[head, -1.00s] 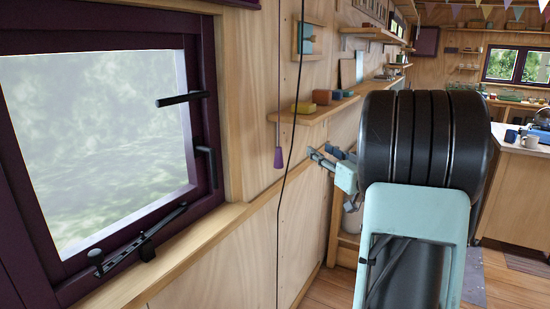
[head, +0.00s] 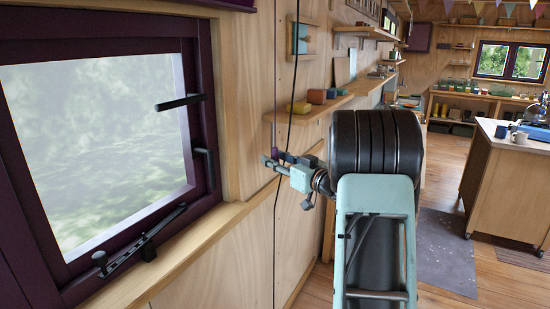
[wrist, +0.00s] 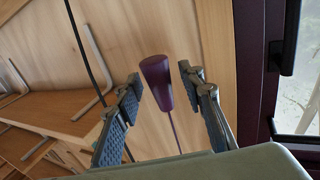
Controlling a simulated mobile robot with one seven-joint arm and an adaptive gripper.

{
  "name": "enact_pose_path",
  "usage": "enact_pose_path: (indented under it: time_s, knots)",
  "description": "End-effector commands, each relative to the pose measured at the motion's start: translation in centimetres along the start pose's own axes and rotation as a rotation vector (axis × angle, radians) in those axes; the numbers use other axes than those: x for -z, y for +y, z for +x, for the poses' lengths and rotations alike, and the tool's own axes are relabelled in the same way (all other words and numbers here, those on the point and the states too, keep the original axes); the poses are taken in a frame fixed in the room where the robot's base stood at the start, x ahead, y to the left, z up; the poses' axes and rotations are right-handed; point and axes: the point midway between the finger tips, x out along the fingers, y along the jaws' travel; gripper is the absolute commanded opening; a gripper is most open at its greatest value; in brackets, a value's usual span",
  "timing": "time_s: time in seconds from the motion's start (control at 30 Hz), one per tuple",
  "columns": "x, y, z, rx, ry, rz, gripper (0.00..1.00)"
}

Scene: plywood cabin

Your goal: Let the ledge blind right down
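A purple cord pull (wrist: 156,80) hangs on a thin cord beside the window. In the wrist view it lies between the two fingers of my gripper (wrist: 158,88), with a gap on each side. The fingers are open and do not visibly touch it. In the head view my gripper (head: 272,161) is at the wall just right of the window, and the pull is mostly hidden there. The window (head: 100,140) has a dark purple frame and its glass is uncovered. A dark purple edge (head: 232,3) shows above it; I cannot tell whether this is the blind.
A black cable (head: 296,60) hangs close to my gripper and also shows in the wrist view (wrist: 85,50). A wooden ledge (head: 330,105) with small blocks sits just above my gripper. Window handles (head: 181,102) stick out to the left.

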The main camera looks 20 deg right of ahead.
Motion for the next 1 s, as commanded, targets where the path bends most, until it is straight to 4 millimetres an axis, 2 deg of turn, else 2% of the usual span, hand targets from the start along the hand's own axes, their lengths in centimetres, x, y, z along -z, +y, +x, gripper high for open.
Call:
enact_pose_path:
  time_s: [0.33, 0.67, 1.0]
  knots:
    - [-0.05, -0.02, 0.50, 0.000, 0.000, 0.001, 0.36]
    - [-0.03, -0.01, 0.47, 0.000, 0.000, 0.001, 0.01]
    - [-0.01, -0.03, 0.46, 0.000, 0.000, 0.000, 0.00]
